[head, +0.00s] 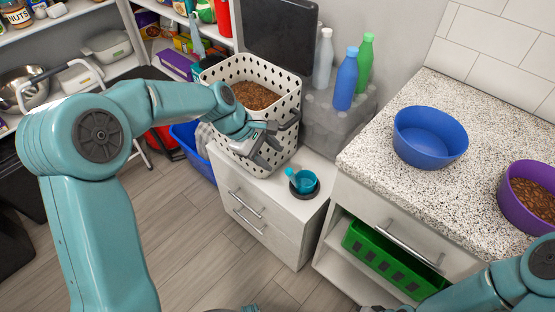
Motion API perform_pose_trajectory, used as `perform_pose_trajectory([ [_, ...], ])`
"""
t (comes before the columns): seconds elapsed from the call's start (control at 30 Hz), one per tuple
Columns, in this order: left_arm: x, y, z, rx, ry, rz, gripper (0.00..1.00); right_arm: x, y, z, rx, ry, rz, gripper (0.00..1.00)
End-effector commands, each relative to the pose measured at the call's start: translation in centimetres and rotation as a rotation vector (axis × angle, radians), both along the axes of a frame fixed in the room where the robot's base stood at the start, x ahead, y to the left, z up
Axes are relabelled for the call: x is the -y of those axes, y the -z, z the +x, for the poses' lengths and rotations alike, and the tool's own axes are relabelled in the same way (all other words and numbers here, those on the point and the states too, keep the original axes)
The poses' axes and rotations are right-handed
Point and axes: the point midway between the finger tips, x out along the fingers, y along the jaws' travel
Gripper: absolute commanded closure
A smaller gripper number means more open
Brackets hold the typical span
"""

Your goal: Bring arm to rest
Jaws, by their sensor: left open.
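My left arm reaches in from the left. Its gripper (268,150) is open and empty at the front right side of a white perforated basket (228,136) holding brown kibble (255,95). The gripper overlaps the basket's front wall in the picture; I cannot tell whether they touch. A teal scoop (304,182) sits in a small dark dish on the white drawer cabinet (289,213), right of and below the gripper.
A blue bowl (429,139) and a purple bowl (525,205) with kibble stand on the speckled counter (400,192). A green crate (390,262) sits in the shelf below the counter. The wooden floor (195,235) in front is clear.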

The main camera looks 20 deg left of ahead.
Motion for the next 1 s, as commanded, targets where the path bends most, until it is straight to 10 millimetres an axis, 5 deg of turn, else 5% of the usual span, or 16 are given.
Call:
perform_pose_trajectory([
  [0.53,-0.2,-0.3,-0.1,0.0,0.0,0.0,0.5,0.0,-0.1,0.0,0.0,0.0,0.0,1.0],
  [0.67,0.6,-0.2,-0.6,-0.05,0.016,-0.008,0.5,0.0,-2.3,0.0,0.0,0.0,0.0,1.0],
  [0.77,3.0,3.7,-4.4,-0.204,0.074,-0.025,0.5,0.0,-4.2,0.0,0.0,0.0,0.0,1.0],
  [1.0,8.4,14.3,-20.6,-0.292,0.494,0.061,0.5,0.0,-8.6,0.0,0.0,0.0,0.0,1.0],
])
